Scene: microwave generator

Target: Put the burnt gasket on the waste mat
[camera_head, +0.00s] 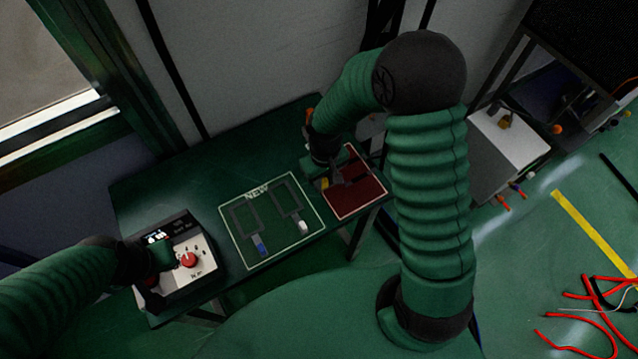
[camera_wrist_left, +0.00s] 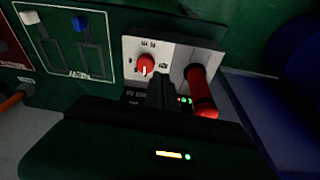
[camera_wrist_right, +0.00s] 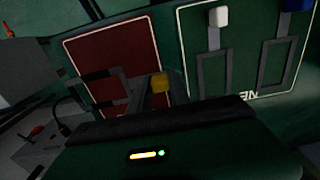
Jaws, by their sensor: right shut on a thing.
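The burnt gasket is a dark frame with a yellow tab (camera_wrist_right: 160,83); the tab also shows in the head view (camera_head: 325,184). My right gripper (camera_wrist_right: 148,92) is shut on it at the tab end. The frame overlaps the dark red waste mat (camera_head: 364,199) in view; I cannot tell whether it touches the mat. The mat, with a pale border, also shows in the right wrist view (camera_wrist_right: 112,48). My left gripper (camera_wrist_left: 162,92) is at the control box (camera_wrist_left: 158,50), by its red knob (camera_wrist_left: 146,64); its jaw opening is unclear.
A mat marked NEW (camera_head: 271,238) lies between the box and the waste mat, with a blue-tabbed gasket (camera_head: 245,220) and a white-tabbed gasket (camera_head: 290,203). A red cylinder (camera_wrist_left: 202,92) is on the box. Red and black cables (camera_head: 590,310) lie on the floor at right.

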